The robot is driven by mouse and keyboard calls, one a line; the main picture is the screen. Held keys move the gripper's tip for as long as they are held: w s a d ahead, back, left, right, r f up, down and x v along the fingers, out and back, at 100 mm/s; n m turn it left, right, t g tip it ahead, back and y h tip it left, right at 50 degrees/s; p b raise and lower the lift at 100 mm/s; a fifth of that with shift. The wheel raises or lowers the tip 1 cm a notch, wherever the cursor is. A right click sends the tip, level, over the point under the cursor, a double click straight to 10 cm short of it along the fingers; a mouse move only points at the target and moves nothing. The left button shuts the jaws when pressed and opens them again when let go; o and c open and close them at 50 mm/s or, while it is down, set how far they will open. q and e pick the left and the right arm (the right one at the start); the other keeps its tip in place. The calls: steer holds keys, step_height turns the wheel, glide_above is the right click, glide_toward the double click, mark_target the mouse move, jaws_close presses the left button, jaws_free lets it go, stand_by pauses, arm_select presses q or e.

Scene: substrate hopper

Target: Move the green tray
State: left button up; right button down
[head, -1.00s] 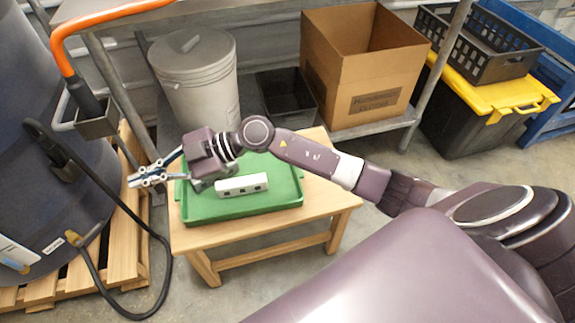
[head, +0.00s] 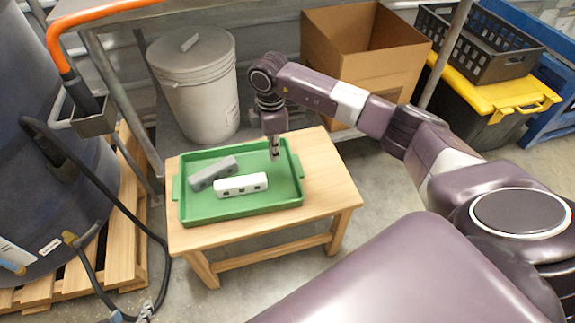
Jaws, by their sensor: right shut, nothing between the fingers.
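The green tray (head: 245,211) lies on the small wooden table, with a handle at each short end. A white block with dark square holes (head: 241,186) and a grey block (head: 212,173) lie in it. My right gripper (head: 274,156) points down at the tray's far right part, close to its back wall. Its fingers are shut and empty; whether they touch the tray I cannot tell.
The wooden table (head: 325,190) has bare top right of the tray. Behind stand a lidded grey bin (head: 198,92) and a cardboard box (head: 350,65). A big dark drum (head: 50,190) with a hose stands on a pallet at left.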

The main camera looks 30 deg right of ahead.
mark_target(288, 173)
step_height(288, 173, down, 7)
steer(key=shift+r+b, duration=0.1)
steer(key=shift+b, duration=0.85)
steer(key=shift+s+d+r+b, duration=0.1)
steer(key=shift+s+d, duration=0.1)
steer(key=shift+d, duration=0.45)
steer(key=shift+s+d+b, duration=0.1)
steer(key=shift+s+d, duration=0.1)
steer(key=shift+d, duration=0.4)
steer(key=shift+s+d+r+b, duration=0.1)
steer(key=shift+s+d, duration=0.1)
steer(key=shift+d, duration=0.45)
arm_select(q)
steer(key=w+d+r+t+h, duration=0.2)
steer(key=w+d+r+t, duration=0.2)
steer(key=w+r+t, duration=0.3)
step_height(288, 173, up, 4)
steer(key=w, duration=0.3)
steer(key=shift+r, duration=0.1)
